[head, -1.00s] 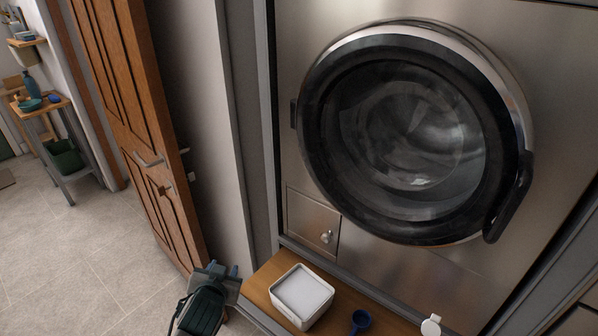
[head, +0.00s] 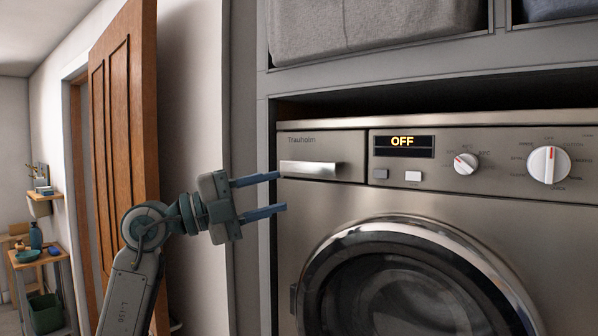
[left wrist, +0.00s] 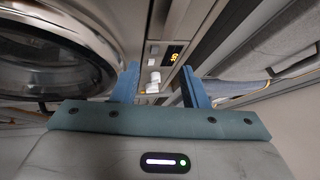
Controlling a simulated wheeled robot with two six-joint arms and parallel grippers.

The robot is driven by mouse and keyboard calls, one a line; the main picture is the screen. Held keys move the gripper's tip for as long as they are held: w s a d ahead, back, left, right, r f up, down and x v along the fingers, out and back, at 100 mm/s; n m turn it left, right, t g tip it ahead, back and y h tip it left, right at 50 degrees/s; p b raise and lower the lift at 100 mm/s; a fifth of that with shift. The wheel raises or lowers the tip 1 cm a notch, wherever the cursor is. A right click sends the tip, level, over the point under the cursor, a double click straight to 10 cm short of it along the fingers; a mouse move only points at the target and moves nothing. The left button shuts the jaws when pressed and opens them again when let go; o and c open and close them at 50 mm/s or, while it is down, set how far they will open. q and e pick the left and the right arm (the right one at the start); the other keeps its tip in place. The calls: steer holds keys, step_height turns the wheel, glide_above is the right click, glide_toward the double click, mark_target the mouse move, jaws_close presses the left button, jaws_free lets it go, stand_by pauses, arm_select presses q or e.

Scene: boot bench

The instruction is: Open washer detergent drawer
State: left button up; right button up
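The washer (head: 395,205) has its detergent drawer (head: 322,143) at the upper left of the front panel, with a pale bar handle (head: 308,169). The drawer front looks flush with the panel, so it is shut. My left gripper (head: 282,192) is open and empty. In the head view its two blue fingers point right, one above the other, with their tips at the handle's left end; I cannot tell whether they touch it. The left wrist view shows the open fingers (left wrist: 160,88) before the panel, and the drawer is not clear there. My right gripper is not in view.
A lit display (head: 403,141) reads OFF, beside buttons and two dials (head: 548,164). The round washer door (head: 410,285) is below. Grey shelving with bins (head: 370,30) is above. An open wooden door (head: 125,130) and wall stand behind my left arm.

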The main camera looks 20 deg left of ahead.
mark_target(305, 169)
arm_select(q)
steer(key=a+r+n+t+y, duration=0.2)
steer(key=a+r+y, duration=0.2)
steer(key=y, duration=0.1)
steer(key=shift+n, duration=0.3)
steer(key=p+x, duration=0.5)
steer(key=x, duration=0.4)
steer(key=shift+w+d, duration=0.2)
steer(key=shift+w, duration=0.15)
steer(key=shift+w+d+f, duration=0.2)
steer(key=shift+w+d, duration=0.1)
steer(key=shift+w, duration=0.15)
steer(key=c, duration=0.9)
jaws_close()
